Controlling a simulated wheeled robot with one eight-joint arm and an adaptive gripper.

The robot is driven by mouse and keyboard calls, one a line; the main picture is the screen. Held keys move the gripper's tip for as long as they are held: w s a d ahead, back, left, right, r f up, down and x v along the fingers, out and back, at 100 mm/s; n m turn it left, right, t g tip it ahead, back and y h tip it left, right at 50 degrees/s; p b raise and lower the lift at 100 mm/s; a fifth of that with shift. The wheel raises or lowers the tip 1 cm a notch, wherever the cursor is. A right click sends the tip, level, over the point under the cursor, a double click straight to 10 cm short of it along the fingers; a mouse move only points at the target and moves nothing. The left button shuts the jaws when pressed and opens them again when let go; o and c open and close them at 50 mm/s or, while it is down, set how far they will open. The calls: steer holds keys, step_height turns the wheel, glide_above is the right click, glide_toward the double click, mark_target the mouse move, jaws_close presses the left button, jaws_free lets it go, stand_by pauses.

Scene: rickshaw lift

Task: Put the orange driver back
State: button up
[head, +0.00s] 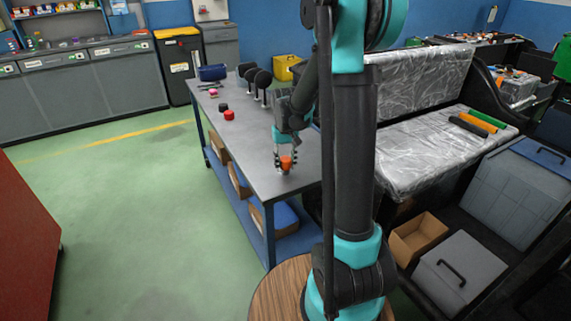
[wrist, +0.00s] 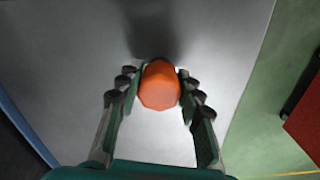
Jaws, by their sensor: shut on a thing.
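The orange driver (head: 287,164) is between the fingers of my gripper (head: 284,157), over the near part of the grey workbench top (head: 262,179). In the wrist view the orange driver (wrist: 160,86) shows end-on as a faceted orange handle, with a finger of my gripper (wrist: 158,92) against each side. My gripper is shut on it. The rest of the driver below the handle is hidden, and I cannot tell whether it touches the bench. A dark shadow lies on the bench beyond it.
A red object (head: 229,115), a small dark one, a pink tool (head: 213,91), a blue cylinder (head: 213,72) and round black mirrors (head: 262,79) stand farther along the bench. A silver-covered seat (head: 438,150) with coloured rolls is at right. Green floor (head: 130,220) is clear at left.

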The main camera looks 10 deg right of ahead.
mark_target(285, 159)
steer(key=shift+f, duration=0.15)
steer(key=o, duration=1.3)
step_height(285, 159, up, 12)
steer(key=shift+s, duration=0.15)
steer(key=s+d+f+t, duration=0.1)
steer(key=s+f, duration=0.3)
steer(key=s, duration=0.3)
steer(key=s+d+f+t, duration=0.1)
steer(key=s+f, duration=0.3)
steer(key=s, duration=0.3)
steer(key=s+d+f+m+t, duration=0.1)
steer(key=s+d+f+t, duration=0.1)
steer(key=s+f, duration=0.2)
steer(key=shift+s, duration=1.8)
